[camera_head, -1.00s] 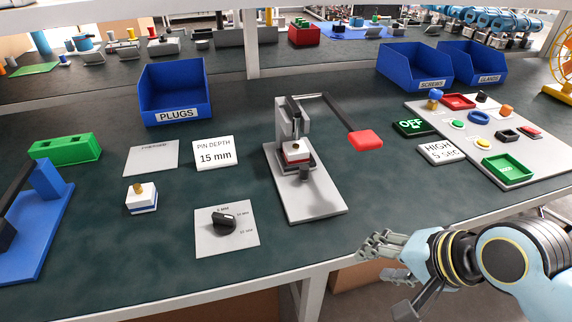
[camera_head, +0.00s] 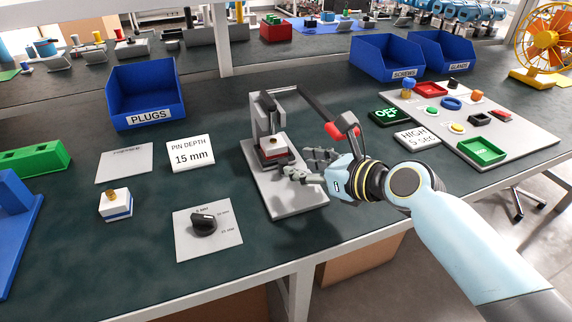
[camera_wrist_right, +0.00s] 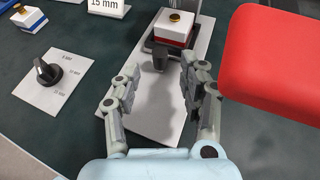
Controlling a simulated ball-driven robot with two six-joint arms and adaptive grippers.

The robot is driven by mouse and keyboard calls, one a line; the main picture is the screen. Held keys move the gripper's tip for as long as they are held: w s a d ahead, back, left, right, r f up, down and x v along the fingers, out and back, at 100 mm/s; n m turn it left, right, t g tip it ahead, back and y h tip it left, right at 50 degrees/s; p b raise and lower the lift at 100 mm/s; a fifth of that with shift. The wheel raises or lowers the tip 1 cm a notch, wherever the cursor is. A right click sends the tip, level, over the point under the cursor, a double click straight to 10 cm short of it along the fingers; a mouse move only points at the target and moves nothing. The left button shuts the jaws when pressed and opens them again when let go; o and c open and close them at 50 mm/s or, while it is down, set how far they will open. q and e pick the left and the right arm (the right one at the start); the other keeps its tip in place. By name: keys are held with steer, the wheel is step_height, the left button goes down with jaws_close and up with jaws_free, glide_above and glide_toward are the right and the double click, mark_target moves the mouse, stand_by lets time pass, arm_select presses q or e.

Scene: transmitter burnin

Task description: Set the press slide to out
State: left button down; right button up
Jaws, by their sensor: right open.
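The press (camera_head: 265,112) stands on a light grey base plate (camera_head: 287,205), with a long dark lever ending in a red handle. In its slide sits a white block with a red band and brass top (camera_head: 273,146). A dark upright knob (camera_wrist_right: 159,58) is at the slide's front. My right gripper (camera_head: 302,163) is open and empty over the base plate, in front of the slide. In the right wrist view its fingers (camera_wrist_right: 160,72) spread to either side of the knob's line; contact is not visible. My left gripper is not in view.
The red handle (camera_wrist_right: 275,58) hangs close to the right of my right gripper. A dial plate (camera_head: 190,244), a PIN DEPTH 15 mm card (camera_head: 190,160) and a white-blue block (camera_head: 116,204) lie left of the press. A control board (camera_head: 520,140) lies right.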

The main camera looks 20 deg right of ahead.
mark_target(284, 162)
steer(key=b+x, duration=0.1)
steer(key=x, duration=0.4)
steer(key=shift+w+a+f, duration=0.15)
steer(key=shift+w, duration=0.15)
jaws_close()
